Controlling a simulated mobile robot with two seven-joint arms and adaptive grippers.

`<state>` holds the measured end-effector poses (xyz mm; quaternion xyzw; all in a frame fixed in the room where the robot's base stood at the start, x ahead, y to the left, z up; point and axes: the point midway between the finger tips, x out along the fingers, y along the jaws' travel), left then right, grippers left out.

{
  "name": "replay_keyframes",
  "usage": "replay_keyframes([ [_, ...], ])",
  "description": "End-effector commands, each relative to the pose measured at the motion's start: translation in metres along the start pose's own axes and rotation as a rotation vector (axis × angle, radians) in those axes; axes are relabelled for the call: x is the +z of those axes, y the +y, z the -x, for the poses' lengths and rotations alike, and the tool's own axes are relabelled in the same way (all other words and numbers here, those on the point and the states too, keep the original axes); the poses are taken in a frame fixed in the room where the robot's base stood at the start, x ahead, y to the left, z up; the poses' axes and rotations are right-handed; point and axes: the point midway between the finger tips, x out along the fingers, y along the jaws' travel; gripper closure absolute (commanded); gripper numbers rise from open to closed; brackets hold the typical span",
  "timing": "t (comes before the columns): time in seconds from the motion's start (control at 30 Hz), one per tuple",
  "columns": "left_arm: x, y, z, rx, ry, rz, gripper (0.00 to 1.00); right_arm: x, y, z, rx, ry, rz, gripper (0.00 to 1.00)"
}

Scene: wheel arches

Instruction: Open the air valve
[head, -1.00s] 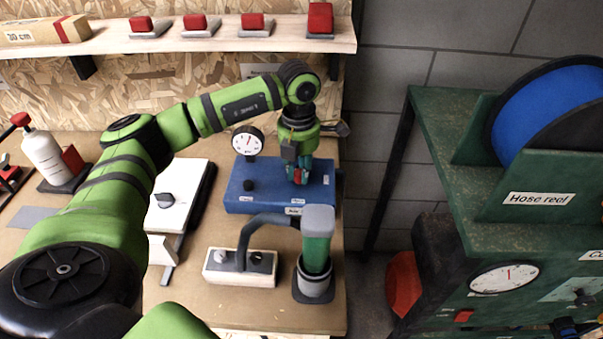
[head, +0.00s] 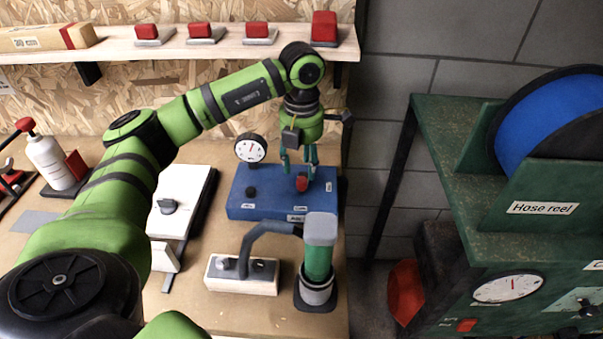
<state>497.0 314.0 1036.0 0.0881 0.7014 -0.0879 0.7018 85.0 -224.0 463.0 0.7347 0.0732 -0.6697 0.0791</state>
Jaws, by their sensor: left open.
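A blue box (head: 250,205) on the bench carries a round white gauge (head: 250,149), a black knob (head: 251,191) and a red knob (head: 302,184). Its small labels are too small to read, so I cannot tell which part is named the air valve. My left gripper (head: 300,161) points down over the right part of the box. Its fingers are apart and empty, just above and behind the red knob. I see no gap closed on the knob. My right gripper is not in view.
In front of the box stand a grey-lidded green cylinder (head: 319,262) and a white block (head: 240,287) with a dark curved handle. A white board (head: 184,212) lies left. A green cabinet (head: 440,150) with hose reel and gauge (head: 507,288) stands right. A shelf (head: 180,48) runs above.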

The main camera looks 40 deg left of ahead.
Motion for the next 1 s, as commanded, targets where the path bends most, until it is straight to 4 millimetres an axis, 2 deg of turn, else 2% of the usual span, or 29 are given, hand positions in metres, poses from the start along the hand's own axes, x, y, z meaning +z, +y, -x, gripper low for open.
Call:
replay_keyframes([
  [0.03, 0.001, 0.000, 0.013, 0.000, -0.005, -0.001, 0.52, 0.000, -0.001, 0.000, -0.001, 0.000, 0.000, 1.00],
  [0.2, 0.001, -0.001, 0.047, 0.000, -0.003, -0.002, 0.52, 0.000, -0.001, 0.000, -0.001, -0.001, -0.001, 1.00],
  [0.4, 0.000, 0.000, 0.070, 0.000, 0.000, -0.001, 0.52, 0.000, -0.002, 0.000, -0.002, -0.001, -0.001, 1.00],
  [1.0, 0.000, 0.000, 0.074, -0.001, 0.001, -0.002, 0.52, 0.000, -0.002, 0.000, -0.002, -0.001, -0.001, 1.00],
])
